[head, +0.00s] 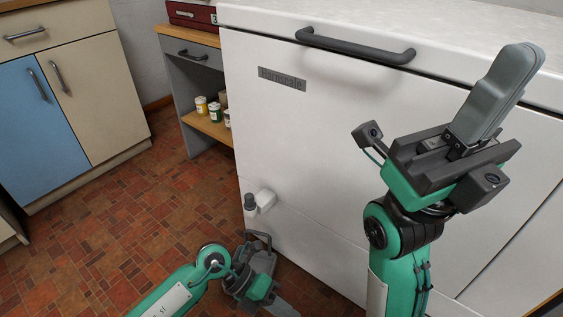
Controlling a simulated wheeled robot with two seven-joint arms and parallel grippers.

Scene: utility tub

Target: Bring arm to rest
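My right gripper (508,80) is raised at the right, in front of the white chest, with its fingers pointing up and to the right. Its grey fingers lie together near the middle of their rail, with nothing seen between them. My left gripper (277,303) is low at the bottom centre, near the floor and the foot of the chest. Its fingers point down and are partly cut off by the frame edge, so their opening is unclear. No held object shows in either gripper.
A white chest (290,130) with a dark lid handle (355,48) fills the right side. A white and grey spout fitting (262,200) sticks out low on its front. A shelf unit (195,75) holds small jars (214,110). Cabinets (80,90) stand left; tiled floor (130,200) between is clear.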

